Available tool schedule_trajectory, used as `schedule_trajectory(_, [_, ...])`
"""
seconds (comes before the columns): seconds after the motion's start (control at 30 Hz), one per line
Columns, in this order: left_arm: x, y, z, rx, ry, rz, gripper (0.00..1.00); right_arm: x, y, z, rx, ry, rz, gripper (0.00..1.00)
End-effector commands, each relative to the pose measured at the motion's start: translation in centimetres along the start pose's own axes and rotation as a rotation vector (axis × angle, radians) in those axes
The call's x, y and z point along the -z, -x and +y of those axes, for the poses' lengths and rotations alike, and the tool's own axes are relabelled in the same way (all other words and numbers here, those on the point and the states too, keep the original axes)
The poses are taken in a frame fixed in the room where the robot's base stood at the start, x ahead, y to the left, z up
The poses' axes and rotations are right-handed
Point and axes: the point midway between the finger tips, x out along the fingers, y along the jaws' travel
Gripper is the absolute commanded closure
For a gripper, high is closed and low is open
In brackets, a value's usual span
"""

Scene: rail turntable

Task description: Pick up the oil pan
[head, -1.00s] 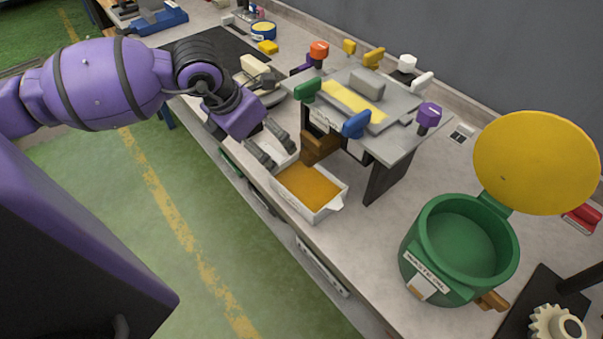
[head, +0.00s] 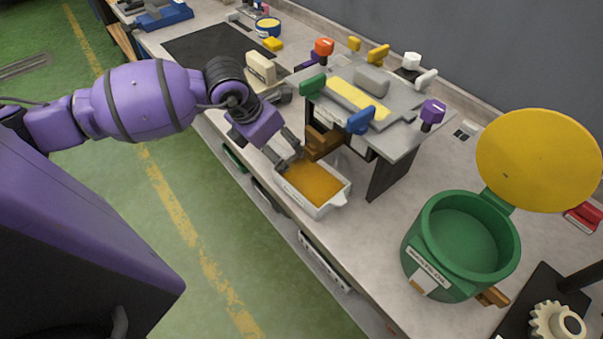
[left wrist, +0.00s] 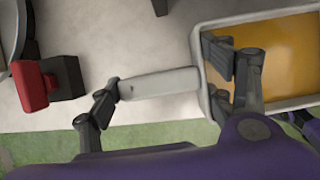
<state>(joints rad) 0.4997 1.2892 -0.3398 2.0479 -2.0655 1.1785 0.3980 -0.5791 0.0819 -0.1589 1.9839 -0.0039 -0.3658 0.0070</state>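The oil pan (head: 322,209) is a white rectangular tray filled with orange-brown oil. It sits on the bench, partly under the raised fixture. My left gripper (head: 288,157) is low at the pan's left end in the head view. In the left wrist view, the pan (left wrist: 199,45) is at the right, with a pale bar-like handle (left wrist: 160,85) reaching left from it. The fingers of my left gripper (left wrist: 165,88) are spread apart, one near each end of the handle. The right-hand finger overlaps the pan's rim; contact is unclear. My right gripper is not in view.
A grey fixture (head: 398,140) with coloured knobs stands over the pan's back side, and a brown block (head: 320,143) is close to the gripper. A green waste-oil drum (head: 440,270) with its yellow lid (head: 540,160) open stands at right. A red-and-black object (left wrist: 35,88) is at left.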

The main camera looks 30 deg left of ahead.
Motion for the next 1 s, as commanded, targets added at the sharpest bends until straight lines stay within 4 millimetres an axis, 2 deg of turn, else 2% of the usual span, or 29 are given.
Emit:
schedule_trajectory(0.03, [0.0, 0.0, 0.0, 0.0, 0.0, 0.0, 0.43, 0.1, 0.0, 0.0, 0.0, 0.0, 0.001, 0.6])
schedule_trajectory(0.23, [0.0, 0.0, 0.0, 0.0, 0.0, -0.001, 0.68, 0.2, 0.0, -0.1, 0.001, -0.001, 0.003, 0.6])
schedule_trajectory(0.57, [-0.2, 0.4, 0.0, 0.0, 0.0, -0.001, 0.68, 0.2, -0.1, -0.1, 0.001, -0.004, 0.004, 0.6])
schedule_trajectory(0.87, [-1.5, 3.4, 0.0, -0.002, -0.001, -0.002, 0.68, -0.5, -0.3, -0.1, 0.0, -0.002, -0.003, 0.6])
schedule_trajectory(1.0, [0.8, 4.1, 0.1, -0.003, 0.0, 0.004, 0.68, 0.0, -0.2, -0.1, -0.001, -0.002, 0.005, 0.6])
